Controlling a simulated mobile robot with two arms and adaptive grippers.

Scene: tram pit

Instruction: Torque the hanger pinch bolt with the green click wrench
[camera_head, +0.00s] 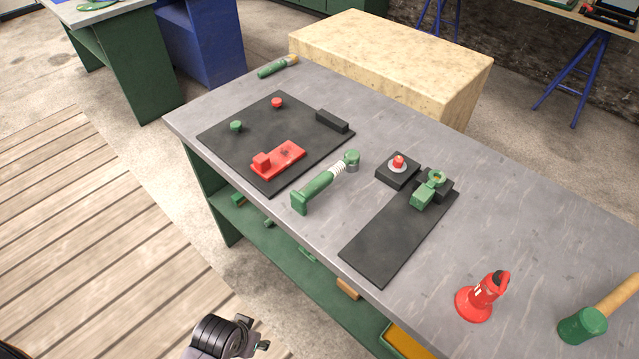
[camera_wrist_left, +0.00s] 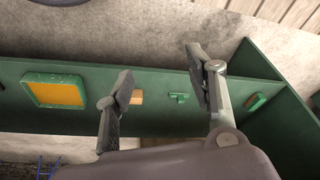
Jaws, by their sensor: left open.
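The green click wrench (camera_head: 316,188) lies on the grey workbench (camera_head: 290,100). It has a thick green handle, a pale coiled neck and a round green head. To its right, a green clamp-like fitting (camera_head: 428,192) sits at the far end of a dark plate (camera_head: 385,243); it may be the hanger, and I cannot make out the pinch bolt clearly. In the left wrist view my left gripper (camera_wrist_left: 160,75) is open and empty, its fingers apart above the green lower shelf (camera_wrist_left: 70,118). The wrench is not in that view. My right gripper is not in view.
A dark mat (camera_head: 230,155) holds a red block (camera_head: 285,157) and knobs. A dark block with a red button (camera_head: 398,162) stands near the fitting. A stone-like block (camera_head: 390,55) stands behind.

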